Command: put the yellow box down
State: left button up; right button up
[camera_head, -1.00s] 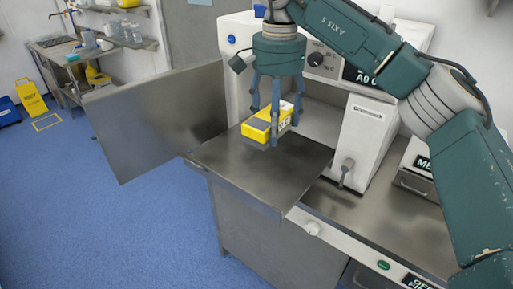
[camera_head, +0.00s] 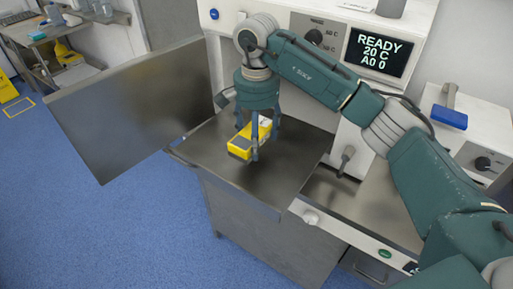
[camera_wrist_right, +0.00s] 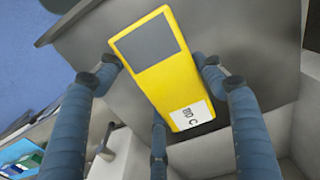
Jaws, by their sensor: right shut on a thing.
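The yellow box (camera_head: 248,136) has a grey panel and a white label at one end. My right gripper (camera_head: 254,140) is shut on it over the grey metal surface (camera_head: 262,180). In the right wrist view the box (camera_wrist_right: 165,70) lies between the blue fingers of my right gripper (camera_wrist_right: 160,85), with its grey panel and white label facing the camera. I cannot tell whether its underside touches the metal surface. My left gripper is not in view.
An open metal door panel (camera_head: 130,105) stands upright left of the surface. Behind is a white machine with a READY display (camera_head: 381,52). A lever (camera_head: 347,160) stands at the right. A blue object (camera_head: 449,118) sits at the far right. Bare metal lies in front of the box.

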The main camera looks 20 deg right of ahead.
jog(key=shift+f, duration=0.6)
jog(key=shift+s+f, duration=0.15)
jog(key=shift+f, duration=0.2)
notch_tip(320, 180, down, 3)
jog(key=shift+f+p, duration=0.1)
jog(key=shift+p, duration=0.6)
jog(key=shift+f+b, duration=0.15)
jog(key=shift+b, duration=0.15)
jog(key=o, duration=1.2)
jog(key=shift+o, duration=1.1)
jog(key=shift+r+p, duration=0.25)
jog(key=shift+p, duration=0.1)
jog(key=shift+r+b, duration=0.25)
jog(key=shift+b, duration=0.15)
notch_tip(320, 180, up, 11)
jog(key=b, duration=0.3)
jog(key=shift+r, duration=0.2)
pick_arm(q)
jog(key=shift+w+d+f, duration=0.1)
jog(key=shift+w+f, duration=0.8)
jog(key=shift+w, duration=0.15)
